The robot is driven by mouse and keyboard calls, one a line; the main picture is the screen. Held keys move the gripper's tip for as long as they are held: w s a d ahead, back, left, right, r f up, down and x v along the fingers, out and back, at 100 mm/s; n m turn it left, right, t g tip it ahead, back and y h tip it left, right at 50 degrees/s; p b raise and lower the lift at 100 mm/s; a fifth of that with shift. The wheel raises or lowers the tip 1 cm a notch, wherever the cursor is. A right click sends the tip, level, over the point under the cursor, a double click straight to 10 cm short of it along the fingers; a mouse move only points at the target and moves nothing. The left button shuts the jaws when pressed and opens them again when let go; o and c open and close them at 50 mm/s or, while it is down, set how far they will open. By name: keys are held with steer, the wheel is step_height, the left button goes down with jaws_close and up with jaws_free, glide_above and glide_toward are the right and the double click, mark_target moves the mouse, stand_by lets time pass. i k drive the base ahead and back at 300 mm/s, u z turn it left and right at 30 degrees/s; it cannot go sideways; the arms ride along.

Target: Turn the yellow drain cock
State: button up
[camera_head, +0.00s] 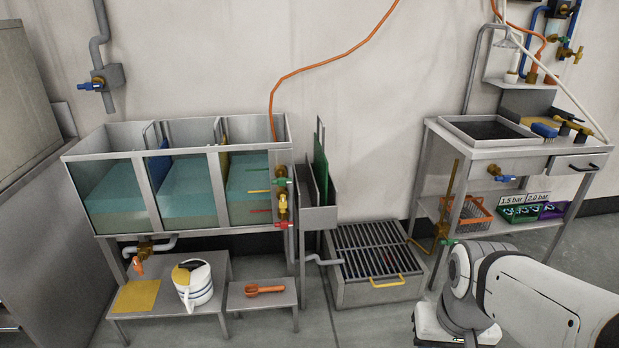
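A brass-yellow cock (145,248) sits under the left part of the glass tank (105,236), with an orange lever (138,264) pointing down. A column of small brass valves (283,203) is at the tank's right end, with a green handle (281,181) above and a red one (283,224) below. Another brass cock (441,231) with a green handle is low by the sink bench's left leg. I cannot tell for sure which is the yellow drain cock. My arm shows at the bottom right, apart from all of these; its gripper is not in view.
A white jug (195,286) and a yellow cloth or plate (137,296) are on a low stand under the tank. An orange tool (265,289) lies on a smaller stool. A floor grate (372,250) with a yellow handle (388,282) lies between tank and sink bench (480,150).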

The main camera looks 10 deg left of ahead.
mark_target(284, 204)
steer(key=u, duration=0.05)
steer(key=i, duration=1)
steer(key=u, duration=0.05)
